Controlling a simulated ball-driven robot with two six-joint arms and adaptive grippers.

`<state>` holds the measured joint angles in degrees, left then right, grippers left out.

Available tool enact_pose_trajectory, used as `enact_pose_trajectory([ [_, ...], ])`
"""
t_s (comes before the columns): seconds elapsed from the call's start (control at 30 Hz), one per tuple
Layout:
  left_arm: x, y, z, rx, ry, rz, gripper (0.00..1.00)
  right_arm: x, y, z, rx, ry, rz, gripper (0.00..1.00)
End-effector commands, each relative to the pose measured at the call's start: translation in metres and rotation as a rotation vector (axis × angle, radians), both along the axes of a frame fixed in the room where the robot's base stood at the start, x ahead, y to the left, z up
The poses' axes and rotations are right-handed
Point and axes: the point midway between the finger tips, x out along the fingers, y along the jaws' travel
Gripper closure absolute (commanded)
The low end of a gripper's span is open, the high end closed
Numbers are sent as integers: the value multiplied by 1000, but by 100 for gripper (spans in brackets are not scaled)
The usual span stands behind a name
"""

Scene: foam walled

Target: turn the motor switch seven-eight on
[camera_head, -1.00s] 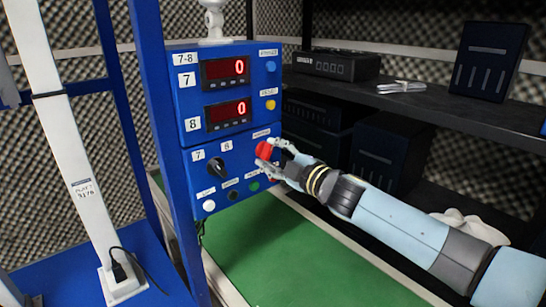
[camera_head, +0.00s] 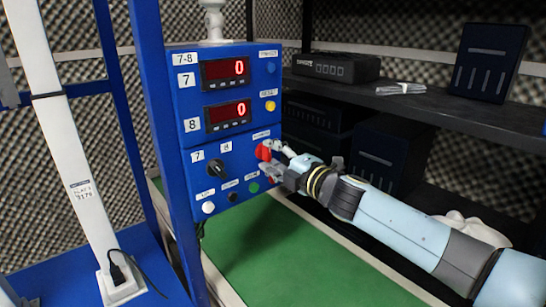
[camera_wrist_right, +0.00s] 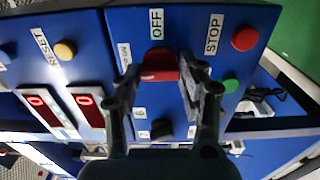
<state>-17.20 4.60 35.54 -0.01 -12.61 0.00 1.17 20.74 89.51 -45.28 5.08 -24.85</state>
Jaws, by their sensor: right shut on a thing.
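The blue control panel (camera_head: 235,150) carries a red rotary switch (camera_head: 264,151) on its right side; I take it as the motor switch. In the right wrist view this red switch (camera_wrist_right: 158,66) sits just below the OFF label (camera_wrist_right: 157,24). My right gripper (camera_head: 270,160) is at the panel, shut on the red switch. In the wrist view its fingers (camera_wrist_right: 160,74) lie on both sides of the switch. The fingers partly hide the switch and its lower label. My left gripper is not in view.
A black selector knob (camera_head: 217,168) lies left of the switch, and a green button (camera_head: 254,188) below it. Both displays (camera_head: 224,71) read 0. In the wrist view a red button (camera_wrist_right: 245,38) is by STOP. A dark shelf (camera_head: 430,100) stands to the right.

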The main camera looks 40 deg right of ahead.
Motion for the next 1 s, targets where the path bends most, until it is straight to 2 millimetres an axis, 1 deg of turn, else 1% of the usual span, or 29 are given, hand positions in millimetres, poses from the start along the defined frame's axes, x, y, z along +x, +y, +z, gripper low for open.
enact_pose_trajectory([
  [0.27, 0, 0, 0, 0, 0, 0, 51, -1, 0, -2, -3, 3, 1, 92],
  [0.3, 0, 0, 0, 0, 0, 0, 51, -1, 0, -2, -3, 3, 1, 59],
  [0.47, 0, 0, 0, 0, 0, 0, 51, -1, 0, -1, -2, 2, 1, 38],
  [0.7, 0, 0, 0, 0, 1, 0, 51, 0, 0, -1, -1, 1, 0, 37],
  [0.8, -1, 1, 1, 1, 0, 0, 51, 0, 0, 0, 26, 3, 0, 37],
  [0.87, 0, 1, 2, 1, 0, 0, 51, 0, 0, 0, 74, 7, 0, 37],
  [0.97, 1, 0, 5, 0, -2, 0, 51, 0, 0, 1, 211, 18, 0, 37],
  [1.0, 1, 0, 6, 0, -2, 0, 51, 0, 0, 1, 285, 23, 0, 37],
])
